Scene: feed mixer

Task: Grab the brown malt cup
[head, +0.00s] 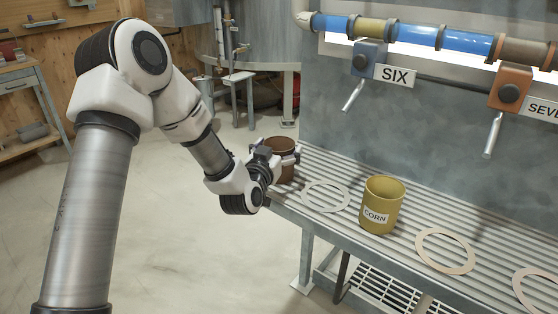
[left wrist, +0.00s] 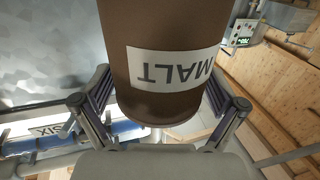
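The brown malt cup (head: 283,172) stands upright at the far left end of the ribbed bench in the head view. It fills the upper middle of the left wrist view (left wrist: 160,92), with its white MALT label upside down there. My left gripper (head: 278,158) is at the cup, with its fingers on either side of it. In the left wrist view the fingers lie very close to the cup's sides, and I cannot tell whether they press on it. Part of the cup is hidden behind the gripper in the head view. My right gripper is out of view.
A yellow CORN cup (head: 381,208) stands on the bench to the right. Flat pale rings (head: 326,196) lie on the slats (head: 345,168). Above are valve handles labelled SIX (head: 368,58) and SEVEN (head: 510,88). The floor left of the bench is clear.

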